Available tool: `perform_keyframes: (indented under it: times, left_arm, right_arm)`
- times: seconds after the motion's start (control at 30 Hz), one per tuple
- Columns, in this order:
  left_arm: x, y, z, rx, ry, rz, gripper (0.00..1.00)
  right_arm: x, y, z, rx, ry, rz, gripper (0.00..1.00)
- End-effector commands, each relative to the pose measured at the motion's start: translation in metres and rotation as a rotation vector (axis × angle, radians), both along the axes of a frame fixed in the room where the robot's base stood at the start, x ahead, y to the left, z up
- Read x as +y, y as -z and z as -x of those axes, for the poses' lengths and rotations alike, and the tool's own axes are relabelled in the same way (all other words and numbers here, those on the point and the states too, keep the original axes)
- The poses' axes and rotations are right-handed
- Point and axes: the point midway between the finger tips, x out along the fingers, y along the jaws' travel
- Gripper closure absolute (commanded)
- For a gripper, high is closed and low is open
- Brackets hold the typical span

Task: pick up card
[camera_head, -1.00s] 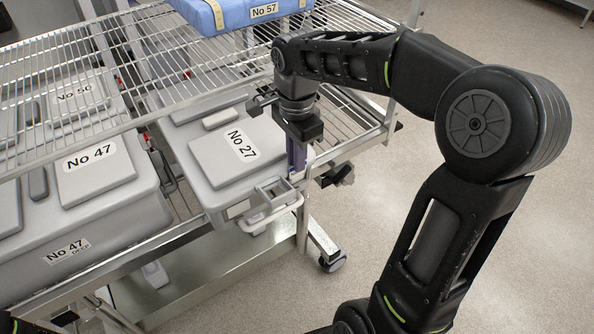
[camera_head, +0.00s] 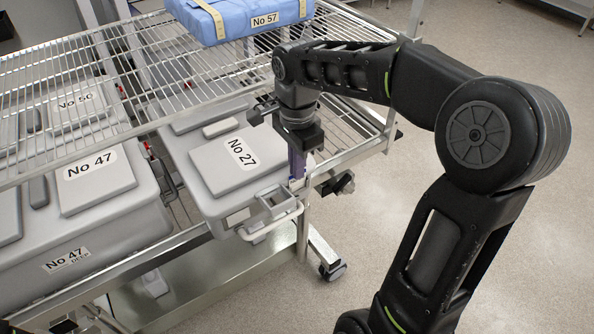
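My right gripper (camera_head: 298,162) points down beside the right front corner of the grey case marked No 27 (camera_head: 205,180). Its purple finger part shows below the black wrist, and I cannot see a gap between two fingers. A small pale patch shows just right of the purple part, but I cannot tell what it is. A white label plate (camera_head: 238,217) sits on the front of the No 27 case, left of its handle (camera_head: 272,222). I cannot make out a separate card with certainty. My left gripper is not in view.
A wire shelf (camera_head: 225,72) passes above the cases and carries a blue wrapped pack marked No 57 (camera_head: 235,22). A grey case marked No 47 (camera_head: 120,225) stands at left. The rack's metal post and caster (camera_head: 330,268) are below the gripper. Open floor lies to the right.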

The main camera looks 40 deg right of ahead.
Motion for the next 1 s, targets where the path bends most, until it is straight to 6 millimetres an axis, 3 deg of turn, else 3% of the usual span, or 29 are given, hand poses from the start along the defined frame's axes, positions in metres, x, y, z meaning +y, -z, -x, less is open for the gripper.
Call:
perform_keyframes:
  times: [0.13,0.3,0.5,1.0]
  left_arm:
    - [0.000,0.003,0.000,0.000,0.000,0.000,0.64]
    - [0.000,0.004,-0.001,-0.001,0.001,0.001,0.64]
    - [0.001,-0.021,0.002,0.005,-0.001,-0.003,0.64]
    - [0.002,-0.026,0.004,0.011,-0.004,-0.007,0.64]
  right_arm:
    - [-0.001,-0.011,0.003,0.012,0.001,0.000,1.00]
    - [0.000,-0.046,0.001,0.004,0.000,0.000,1.00]
    - [0.000,-0.090,0.002,0.005,0.000,0.000,1.00]
    - [0.000,-0.097,0.001,0.002,0.000,0.001,1.00]
